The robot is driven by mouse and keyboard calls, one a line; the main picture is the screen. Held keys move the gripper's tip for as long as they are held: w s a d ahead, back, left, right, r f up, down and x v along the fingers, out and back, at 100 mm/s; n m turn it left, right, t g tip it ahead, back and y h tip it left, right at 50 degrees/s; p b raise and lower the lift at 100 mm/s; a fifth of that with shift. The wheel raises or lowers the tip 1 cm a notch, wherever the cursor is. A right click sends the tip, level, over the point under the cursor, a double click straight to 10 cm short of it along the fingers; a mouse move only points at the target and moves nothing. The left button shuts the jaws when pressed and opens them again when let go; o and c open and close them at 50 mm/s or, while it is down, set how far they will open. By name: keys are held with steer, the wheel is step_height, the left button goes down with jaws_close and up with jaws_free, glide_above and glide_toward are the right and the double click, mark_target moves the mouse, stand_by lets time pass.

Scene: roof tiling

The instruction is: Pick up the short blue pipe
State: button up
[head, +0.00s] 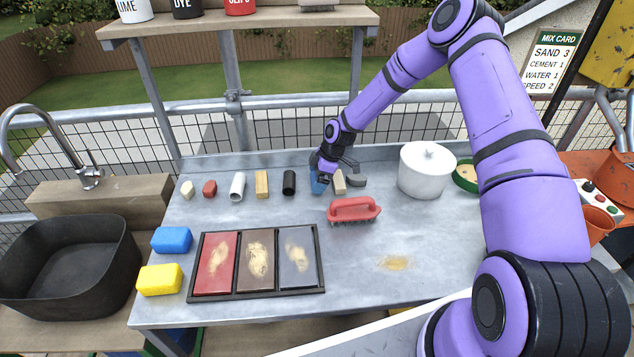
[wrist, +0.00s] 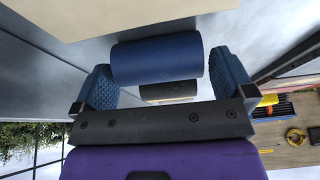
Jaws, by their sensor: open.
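The short blue pipe (head: 318,184) lies on the grey worktop in the row of small pieces at the back, partly hidden by my gripper (head: 328,171) in the head view. In the wrist view the pipe (wrist: 157,60) lies crosswise between the two blue ribbed fingers of my gripper (wrist: 163,80). Its ends face the fingers. The right end looks close to the right finger, and a gap shows at the right; at the left I cannot tell whether it touches. The jaws are open and not closed on it.
A black piece (head: 289,182) lies left of the pipe and a tan block (head: 340,182) close on its right. A red brush (head: 353,209) lies in front, and a white lidded pot (head: 427,172) stands to the right. The front right worktop is mostly clear.

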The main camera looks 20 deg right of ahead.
steer(key=shift+f, duration=0.15)
steer(key=shift+c, duration=0.5)
steer(key=c, duration=0.7)
step_height(320, 180, up, 10)
steer(key=shift+r, duration=0.1)
